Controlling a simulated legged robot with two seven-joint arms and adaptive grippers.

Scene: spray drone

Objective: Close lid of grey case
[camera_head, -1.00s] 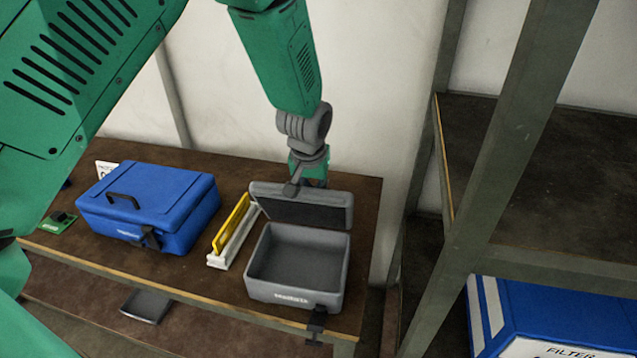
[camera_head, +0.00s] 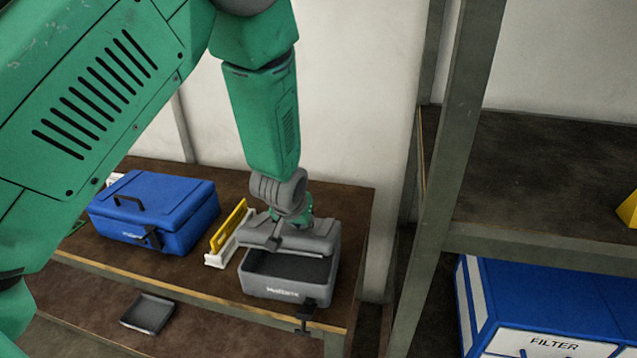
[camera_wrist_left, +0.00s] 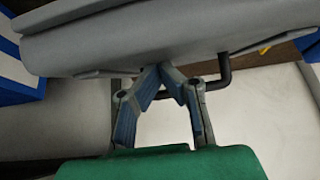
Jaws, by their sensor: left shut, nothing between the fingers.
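The grey case (camera_head: 288,292) stands on the brown table, its front and dark inside still showing. Its lid (camera_head: 304,237) is tilted forward, partly over the opening, with a gap left at the front. My left gripper (camera_head: 288,222) is behind and above the lid, largely hidden by the wrist in the head view. In the left wrist view the fingers (camera_wrist_left: 163,72) meet at their tips, shut and empty, against or very near the grey lid surface (camera_wrist_left: 140,40). Contact cannot be told for sure. My right gripper is not in view.
A blue case (camera_head: 155,212) with a black handle stands shut at the left. A yellow and white holder (camera_head: 228,235) lies between the cases. A metal rack (camera_head: 460,130) rises at the right, with a blue filter box (camera_head: 560,310) below. A grey tray (camera_head: 148,313) lies on the lower shelf.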

